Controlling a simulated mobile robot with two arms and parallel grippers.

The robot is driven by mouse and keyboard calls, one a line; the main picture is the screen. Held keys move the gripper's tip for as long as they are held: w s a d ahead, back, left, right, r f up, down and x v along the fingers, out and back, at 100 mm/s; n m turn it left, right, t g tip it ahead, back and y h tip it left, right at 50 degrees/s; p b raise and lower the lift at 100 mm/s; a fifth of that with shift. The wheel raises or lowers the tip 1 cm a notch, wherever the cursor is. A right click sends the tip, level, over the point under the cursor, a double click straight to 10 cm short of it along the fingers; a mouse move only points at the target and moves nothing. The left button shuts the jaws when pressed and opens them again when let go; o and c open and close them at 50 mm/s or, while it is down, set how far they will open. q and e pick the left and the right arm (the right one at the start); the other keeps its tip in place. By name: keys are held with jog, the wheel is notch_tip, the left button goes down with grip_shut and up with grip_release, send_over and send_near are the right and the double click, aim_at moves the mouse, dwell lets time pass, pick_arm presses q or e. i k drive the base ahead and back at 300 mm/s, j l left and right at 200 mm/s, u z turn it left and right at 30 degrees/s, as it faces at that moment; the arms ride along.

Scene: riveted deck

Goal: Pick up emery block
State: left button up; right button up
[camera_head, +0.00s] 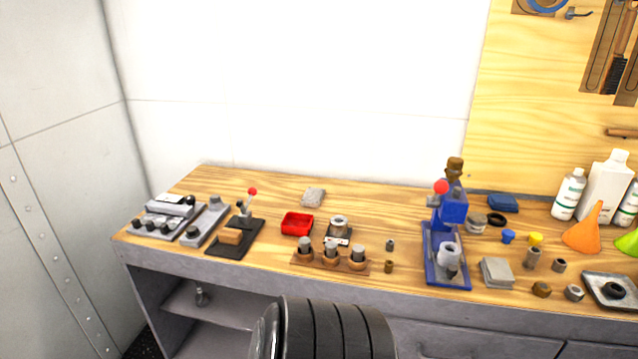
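No thing here is plainly marked as the emery block. A small rough grey block (313,197) lies flat near the back of the wooden bench, behind and right of a red tray (297,223); it looks most like one. A grey square block or stack (496,272) lies right of the blue press. Neither of my grippers shows in the head view.
The wooden bench top (390,210) has clear room at the back middle. A wooden holder (330,262) with grey cylinders stands at the front. A tall blue press (447,240) stands right of centre. Bottles (603,190) and an orange funnel (584,232) crowd the right end.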

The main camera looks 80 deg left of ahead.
aim_at(229, 237)
jog(key=u, duration=3.3)
